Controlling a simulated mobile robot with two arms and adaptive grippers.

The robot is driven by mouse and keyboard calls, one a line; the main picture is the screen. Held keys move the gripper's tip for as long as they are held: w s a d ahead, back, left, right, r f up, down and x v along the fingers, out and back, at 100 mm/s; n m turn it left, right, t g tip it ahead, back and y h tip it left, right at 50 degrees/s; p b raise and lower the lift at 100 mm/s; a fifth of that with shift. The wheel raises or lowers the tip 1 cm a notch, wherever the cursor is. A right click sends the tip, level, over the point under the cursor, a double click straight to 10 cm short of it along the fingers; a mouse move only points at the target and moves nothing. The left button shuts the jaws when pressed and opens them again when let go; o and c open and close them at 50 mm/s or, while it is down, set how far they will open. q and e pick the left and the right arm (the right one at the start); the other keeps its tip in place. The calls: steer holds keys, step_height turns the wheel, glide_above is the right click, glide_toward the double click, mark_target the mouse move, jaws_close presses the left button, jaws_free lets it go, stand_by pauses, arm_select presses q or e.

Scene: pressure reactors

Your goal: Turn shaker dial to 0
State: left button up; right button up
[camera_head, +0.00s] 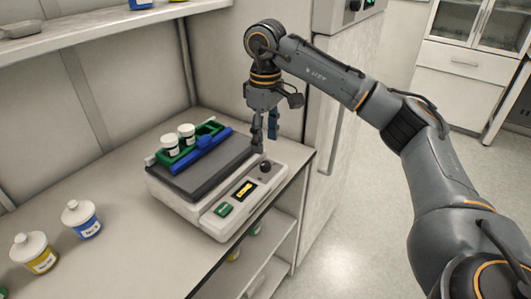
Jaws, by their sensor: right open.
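The shaker (217,223) is a light box with a dark platform (203,181) on the bench. Its front panel has a dark round dial (265,166), a small display (244,190) with yellow digits too small to read, and a green button (223,210). My right gripper (265,144) points down just above and behind the dial, fingers apart and empty. A small gap seems to show between the fingertips and the dial; contact cannot be told for sure. My left gripper is not in view.
On the platform, a green and blue rack (205,150) holds two white-capped bottles (187,134). Two white-lidded jars, one blue-labelled (82,220) and one yellow-labelled (34,253), stand at the left. A shelf (100,34) hangs above. A cabinet wall stands right behind my gripper.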

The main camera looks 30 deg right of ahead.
step_height(320, 180, up, 5)
stand_by(0.5)
